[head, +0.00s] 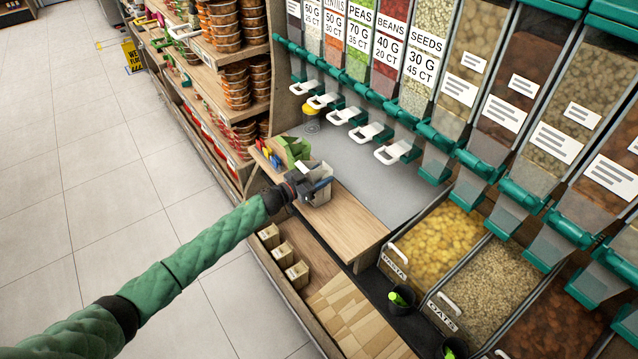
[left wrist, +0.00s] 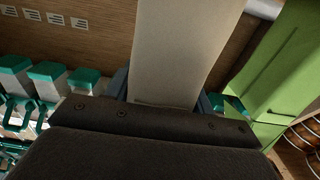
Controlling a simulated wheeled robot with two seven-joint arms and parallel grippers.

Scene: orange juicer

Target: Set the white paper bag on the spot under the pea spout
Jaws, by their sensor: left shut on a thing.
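My left gripper (head: 318,187) is shut on a pale paper bag (head: 315,170), above the wooden counter ledge. In the left wrist view the pale bag (left wrist: 183,50) rises from between the jaws, which are mostly hidden behind the gripper's dark body. The dispenser labelled PEAS (head: 360,22) is the third in view from the left. Its spout with a white handle (head: 343,116) is behind and to the right of the bag, above a grey counter surface (head: 355,172). The bag is apart from that spout. My right gripper is not in view.
A yellow-topped container (head: 311,117) stands under the left spouts. The grey surface right of the bag is clear. Open bins (head: 437,240) lie further right.

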